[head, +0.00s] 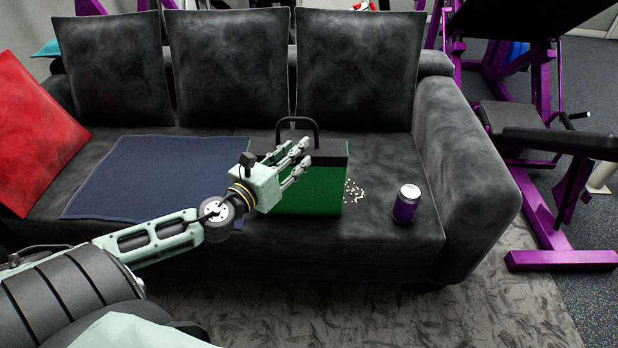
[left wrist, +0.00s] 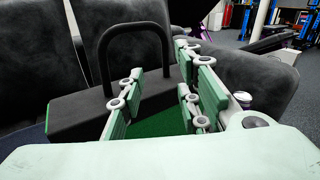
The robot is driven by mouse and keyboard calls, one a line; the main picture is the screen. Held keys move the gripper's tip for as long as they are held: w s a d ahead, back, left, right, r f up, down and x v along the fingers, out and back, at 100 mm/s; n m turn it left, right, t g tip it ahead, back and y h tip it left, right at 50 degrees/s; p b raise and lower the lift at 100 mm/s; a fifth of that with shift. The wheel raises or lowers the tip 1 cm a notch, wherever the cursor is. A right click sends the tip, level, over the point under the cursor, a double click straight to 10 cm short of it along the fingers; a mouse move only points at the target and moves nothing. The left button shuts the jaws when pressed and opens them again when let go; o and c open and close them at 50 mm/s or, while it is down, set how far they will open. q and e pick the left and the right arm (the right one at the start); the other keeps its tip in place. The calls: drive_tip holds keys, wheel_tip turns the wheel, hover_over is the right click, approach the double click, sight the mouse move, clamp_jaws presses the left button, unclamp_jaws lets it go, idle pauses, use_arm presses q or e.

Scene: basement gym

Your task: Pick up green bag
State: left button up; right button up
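The green bag (head: 322,190) stands upright on the dark sofa seat, with a black top and a black arched handle (head: 297,121). My left gripper (head: 300,163) is in front of the bag's left part in the head view and hides some of it. Its fingers are spread apart with nothing between them. In the left wrist view the fingers (left wrist: 158,100) are open, with the bag's black top (left wrist: 75,112) and handle (left wrist: 134,30) just beyond them. I cannot tell whether the fingers touch the bag. My right gripper is in neither view.
The dark sofa (head: 395,243) holds a blue towel (head: 150,180) and a red cushion (head: 35,130) to the left. A purple can (head: 406,206) and scattered white bits (head: 354,191) lie right of the bag. Purple gym equipment (head: 560,260) stands at the right.

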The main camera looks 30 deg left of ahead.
sight(315, 147)
use_arm(q)
drive_tip(key=shift+w+d+r, duration=0.2)
drive_tip(key=shift+w, duration=0.4)
drive_tip(key=shift+w+d+r, duration=0.15)
drive_tip(key=shift+w+d, duration=0.05)
drive_tip(key=shift+w, duration=3.5)
drive_tip(key=shift+c, duration=0.5)
clamp_jaws()
drive_tip(key=shift+r, duration=0.15)
